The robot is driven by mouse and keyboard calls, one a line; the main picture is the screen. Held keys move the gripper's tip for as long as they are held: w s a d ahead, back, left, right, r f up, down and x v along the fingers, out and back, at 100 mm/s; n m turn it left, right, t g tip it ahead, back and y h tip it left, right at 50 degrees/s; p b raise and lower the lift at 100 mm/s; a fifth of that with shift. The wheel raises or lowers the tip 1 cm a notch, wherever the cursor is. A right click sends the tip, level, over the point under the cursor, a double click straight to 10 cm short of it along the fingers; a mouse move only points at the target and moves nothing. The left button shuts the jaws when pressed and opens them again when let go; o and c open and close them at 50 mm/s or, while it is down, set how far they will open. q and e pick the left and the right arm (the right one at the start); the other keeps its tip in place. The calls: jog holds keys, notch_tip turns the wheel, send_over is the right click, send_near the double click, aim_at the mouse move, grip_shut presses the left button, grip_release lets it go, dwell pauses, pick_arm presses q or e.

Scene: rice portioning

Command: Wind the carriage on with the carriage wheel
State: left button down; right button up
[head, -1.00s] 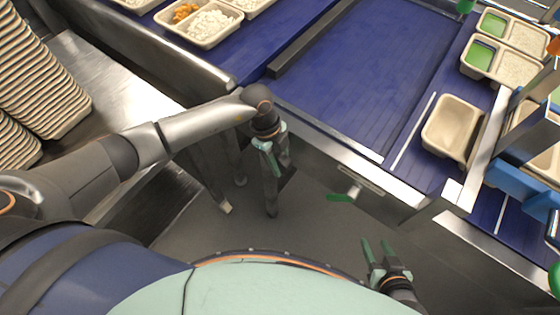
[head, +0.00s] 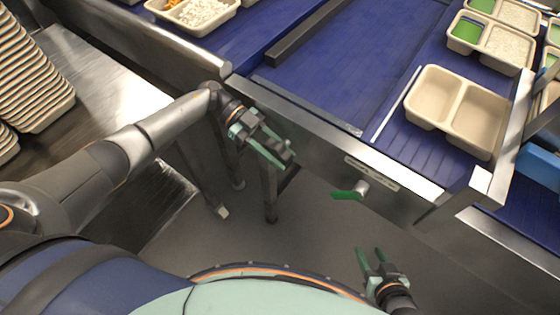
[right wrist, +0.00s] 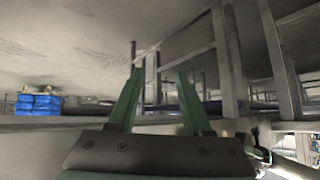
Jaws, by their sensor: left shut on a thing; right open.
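My left gripper (head: 284,155) is at the near metal side of the blue conveyor, left of centre in the head view. It is shut on a small part that its fingers mostly hide, seemingly the carriage wheel's grip; no full wheel rim shows. A metal frame (head: 512,115), perhaps the carriage, stands across the belt at the right. My right gripper (head: 370,252) is open and empty over the floor, low in the head view. Its two green fingers (right wrist: 157,98) stand apart with nothing between them in the right wrist view.
A green lever (head: 345,194) sticks out from the conveyor side between my grippers. An empty two-compartment tray (head: 436,98) lies on the belt beside the frame. Filled trays (head: 490,40) stand behind it. Stacked trays (head: 35,85) stand at the left.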

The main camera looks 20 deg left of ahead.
pick_arm(q)
jog(key=h+b, duration=0.2)
jog(key=b, duration=0.1)
jog(key=shift+w+a+f+g, duration=0.1)
jog(key=shift+f+g, duration=0.1)
jog(key=shift+g, duration=0.2)
jog(key=shift+h+b, duration=0.5)
jog(key=shift+r+g+h+b, duration=0.2)
jog(key=shift+g+h+b, duration=0.1)
jog(key=shift+h+b, duration=0.25)
jog(key=shift+r+b, duration=0.15)
jog(key=shift+b, duration=0.3)
jog(key=shift+h, duration=0.25)
pick_arm(e)
jog(key=shift+n, duration=0.3)
jog(key=f, duration=0.2)
jog(key=w+a+f, duration=0.1)
jog(key=f, duration=0.1)
jog(key=shift+w, duration=0.1)
jog(key=shift+r, duration=0.1)
pick_arm(q)
jog(key=c, duration=0.8)
grip_release()
